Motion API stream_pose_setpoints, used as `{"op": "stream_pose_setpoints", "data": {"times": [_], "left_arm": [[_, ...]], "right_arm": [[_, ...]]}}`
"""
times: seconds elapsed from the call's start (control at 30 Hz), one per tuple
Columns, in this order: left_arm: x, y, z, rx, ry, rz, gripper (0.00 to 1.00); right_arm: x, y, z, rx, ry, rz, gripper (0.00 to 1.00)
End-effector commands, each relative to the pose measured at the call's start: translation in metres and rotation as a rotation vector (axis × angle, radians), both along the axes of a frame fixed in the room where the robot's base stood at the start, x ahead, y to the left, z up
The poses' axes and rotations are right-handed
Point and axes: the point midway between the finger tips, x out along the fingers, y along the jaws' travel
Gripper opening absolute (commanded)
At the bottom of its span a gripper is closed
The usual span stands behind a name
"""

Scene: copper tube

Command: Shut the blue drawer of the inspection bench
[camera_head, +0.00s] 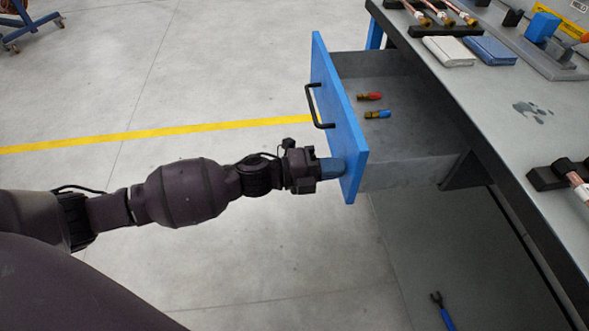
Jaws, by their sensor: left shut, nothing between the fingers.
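The blue drawer (330,105) of the inspection bench (490,110) stands pulled well out toward the left. Its black bar handle (312,105) is on the outer face. My left gripper (338,168) is shut and empty, with its tips at the drawer front near the lower corner, below the handle. The tips appear to touch the blue front, though exact contact is hard to tell. My right gripper is not in view.
On the bench top are copper tubes on a black rack (440,30), folded cloths (490,50), a blue clamp fixture (543,28), a dark stain (533,110) and a tube holder (548,177). A blue-handled tool (443,311) lies low under the bench.

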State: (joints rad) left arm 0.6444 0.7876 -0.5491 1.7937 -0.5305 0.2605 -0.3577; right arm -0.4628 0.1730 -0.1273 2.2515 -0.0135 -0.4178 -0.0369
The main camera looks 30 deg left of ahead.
Motion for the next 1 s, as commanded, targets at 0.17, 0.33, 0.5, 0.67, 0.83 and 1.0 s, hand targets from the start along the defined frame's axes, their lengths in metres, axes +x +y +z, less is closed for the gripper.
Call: {"op": "stream_pose_setpoints", "data": {"times": [0.17,0.33,0.5,0.67,0.83,1.0], "left_arm": [[0.029,-0.043,0.004,-0.003,-0.006,-0.002,0.0],[0.056,-0.083,0.002,-0.003,-0.003,-0.002,0.0],[0.079,-0.118,0.0,-0.001,0.0,0.0,0.0],[0.097,-0.145,-0.001,-0.002,0.002,-0.001,0.0],[0.11,-0.163,-0.001,-0.001,0.002,0.0,0.0],[0.117,-0.173,-0.001,-0.001,0.002,0.0,0.0]], "right_arm": [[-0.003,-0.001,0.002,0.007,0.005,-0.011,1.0],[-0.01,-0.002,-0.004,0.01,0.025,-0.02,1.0],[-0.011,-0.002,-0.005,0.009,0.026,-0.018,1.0],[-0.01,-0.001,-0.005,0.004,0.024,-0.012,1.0],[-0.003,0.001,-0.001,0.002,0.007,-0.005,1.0],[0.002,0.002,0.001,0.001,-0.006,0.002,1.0]]}}
